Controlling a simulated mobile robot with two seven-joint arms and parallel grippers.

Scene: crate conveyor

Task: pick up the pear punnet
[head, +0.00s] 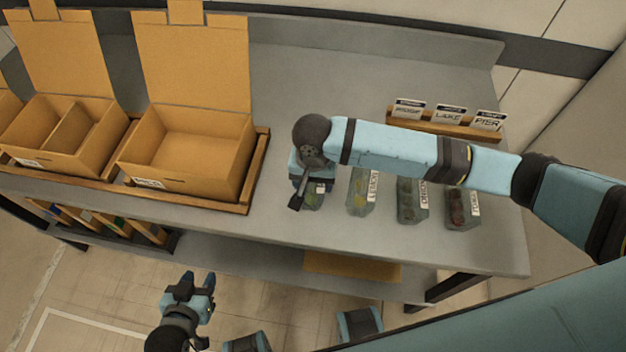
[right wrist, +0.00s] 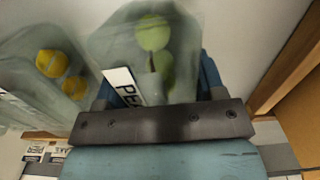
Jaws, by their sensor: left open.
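The pear punnet (head: 313,200) is a clear tub with green pears, at the left end of a row of punnets on the grey table. My right gripper (head: 307,185) points down over it and hides part of it. In the right wrist view the pear punnet (right wrist: 150,45), with its white label, sits between the blue fingers of my right gripper (right wrist: 158,85). I cannot tell whether the fingers press on it. My left gripper (head: 196,283) is open and empty, in front of the table and below its top.
A lemon punnet (head: 361,192) stands close to the right, with two more punnets (head: 412,200) (head: 463,208) beyond it. Open cardboard boxes (head: 190,145) stand in a wooden frame on the left. A card rack (head: 445,125) is behind the row.

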